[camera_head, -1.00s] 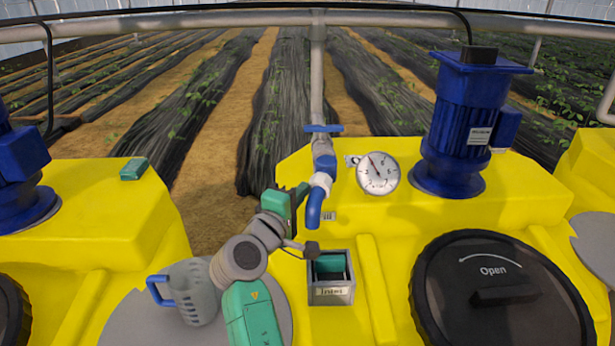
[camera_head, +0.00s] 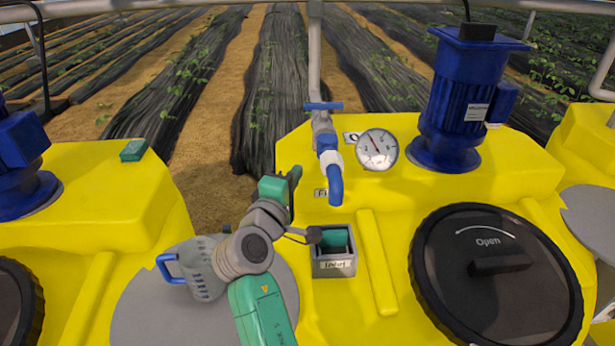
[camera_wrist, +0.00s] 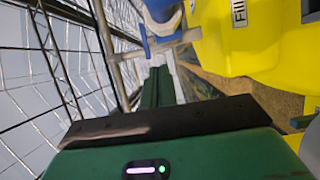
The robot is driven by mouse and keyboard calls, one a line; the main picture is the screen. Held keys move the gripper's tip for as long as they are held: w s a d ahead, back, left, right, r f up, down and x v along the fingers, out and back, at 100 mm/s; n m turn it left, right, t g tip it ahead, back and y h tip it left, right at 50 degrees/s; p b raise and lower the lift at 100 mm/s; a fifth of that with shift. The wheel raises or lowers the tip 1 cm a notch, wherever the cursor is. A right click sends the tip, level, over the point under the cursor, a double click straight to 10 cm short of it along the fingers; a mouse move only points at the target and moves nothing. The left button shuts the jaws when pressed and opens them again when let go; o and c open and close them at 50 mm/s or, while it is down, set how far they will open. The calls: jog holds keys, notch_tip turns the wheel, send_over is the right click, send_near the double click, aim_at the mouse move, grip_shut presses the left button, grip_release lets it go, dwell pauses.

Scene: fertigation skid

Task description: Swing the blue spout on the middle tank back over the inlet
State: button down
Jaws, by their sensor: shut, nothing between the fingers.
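The blue spout (camera_head: 336,184) hangs from a white collar below the valve on the middle yellow tank (camera_head: 380,200). Its downturned tip lines up in the picture with the square grey inlet box (camera_head: 334,263), above its rear edge. Depth between tip and opening is hard to judge. My gripper (camera_head: 295,176) is shut and empty, left of the spout with a visible gap between them. In the wrist view my shut green fingers (camera_wrist: 158,87) point toward a blue part (camera_wrist: 161,25), probably the spout or valve.
A grey jug (camera_head: 205,270) with a blue handle stands left of my forearm. A pressure gauge (camera_head: 377,149), a blue motor (camera_head: 458,110) and a black lid (camera_head: 490,275) are to the right. A blue valve handle (camera_head: 323,106) sits above the spout.

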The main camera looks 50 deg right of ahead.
jog(key=s+b+v, duration=0.1)
jog(key=s+v, duration=0.1)
jog(key=v, duration=0.6)
jog(key=shift+f, duration=0.15)
jog(key=w+a+r+m+t+y+p, duration=0.1)
jog(key=a+r+m+t+y+p, duration=0.35)
jog(key=a+r+t, duration=1.25)
jog(key=s+a+r+t+y+p, duration=0.1)
jog(key=s+a+r+y, duration=0.4)
jog(key=a, duration=0.4)
jog(key=s+a+r+n+t+y+p, duration=0.1)
jog(key=s+a+r+y, duration=0.4)
jog(key=a+r+y, duration=0.3)
jog(key=shift+a+r, duration=0.85)
jog(key=c, duration=2.1)
grip_release()
